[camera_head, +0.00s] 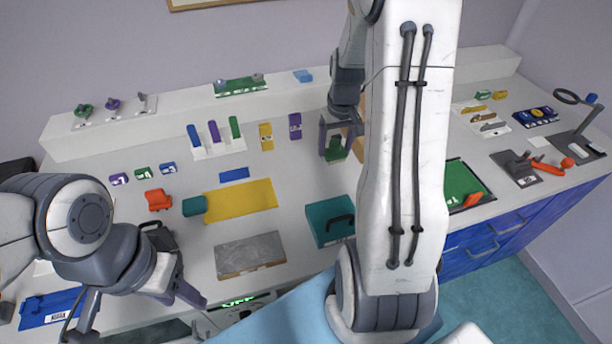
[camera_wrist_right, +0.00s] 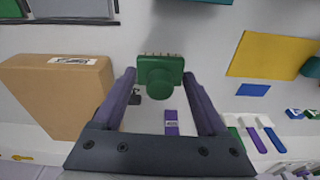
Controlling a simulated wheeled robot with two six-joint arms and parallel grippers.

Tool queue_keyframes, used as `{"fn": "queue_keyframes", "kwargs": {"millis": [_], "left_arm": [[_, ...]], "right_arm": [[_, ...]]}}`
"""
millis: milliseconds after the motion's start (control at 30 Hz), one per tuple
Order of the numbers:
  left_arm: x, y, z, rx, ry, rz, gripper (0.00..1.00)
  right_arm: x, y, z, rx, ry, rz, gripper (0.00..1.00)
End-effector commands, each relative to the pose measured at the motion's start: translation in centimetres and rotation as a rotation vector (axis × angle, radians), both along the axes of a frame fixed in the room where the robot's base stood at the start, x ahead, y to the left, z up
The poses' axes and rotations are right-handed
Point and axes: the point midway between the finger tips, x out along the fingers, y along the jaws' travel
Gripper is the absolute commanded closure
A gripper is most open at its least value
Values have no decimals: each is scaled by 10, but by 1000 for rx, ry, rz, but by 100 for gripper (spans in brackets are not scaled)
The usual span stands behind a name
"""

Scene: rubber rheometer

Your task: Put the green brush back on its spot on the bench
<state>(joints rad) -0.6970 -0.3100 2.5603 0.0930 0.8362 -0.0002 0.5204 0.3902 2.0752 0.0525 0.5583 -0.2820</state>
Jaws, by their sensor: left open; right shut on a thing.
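The green brush (camera_head: 335,152) is between the fingers of my right gripper (camera_head: 339,148), over the rear middle of the bench (camera_head: 300,184). In the right wrist view the brush (camera_wrist_right: 160,78) sits between the tips of my right gripper (camera_wrist_right: 158,73), which is shut on it. A row of short bristles shows along its edge. I cannot tell whether it touches the bench. My left gripper (camera_head: 135,300) is open and empty at the front left. The brush's own spot cannot be made out.
A cardboard box (camera_wrist_right: 62,90) stands close beside the right gripper. A purple block (camera_head: 295,126) and a yellow block (camera_head: 265,137) are to the left. A teal box (camera_head: 327,222) and a yellow mat (camera_head: 240,201) lie nearer. My right arm hides part of the bench.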

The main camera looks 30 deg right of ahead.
Motion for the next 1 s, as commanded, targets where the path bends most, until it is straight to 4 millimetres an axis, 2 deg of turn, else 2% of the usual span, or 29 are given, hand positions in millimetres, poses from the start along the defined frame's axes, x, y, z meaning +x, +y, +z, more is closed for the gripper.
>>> {"fn": "queue_keyframes", "kwargs": {"millis": [33,167,267,500,700,867,1000], "left_arm": [[0,0,-7,0,0,0,50],[0,0,-8,0,0,0,50],[0,0,-3,0,0,0,50],[0,0,11,-1,-1,0,50],[0,0,19,-1,-1,0,50],[0,0,21,0,0,0,50],[0,0,28,0,0,0,50]], "right_arm": [[-5,-14,3,-2,-5,-21,86],[-8,-26,11,2,-2,-38,86],[3,-19,5,5,2,-37,86],[49,10,-28,4,3,-35,86],[78,28,-49,4,1,-39,86],[85,33,-58,4,1,-42,86],[84,33,-77,5,4,-43,86]]}}
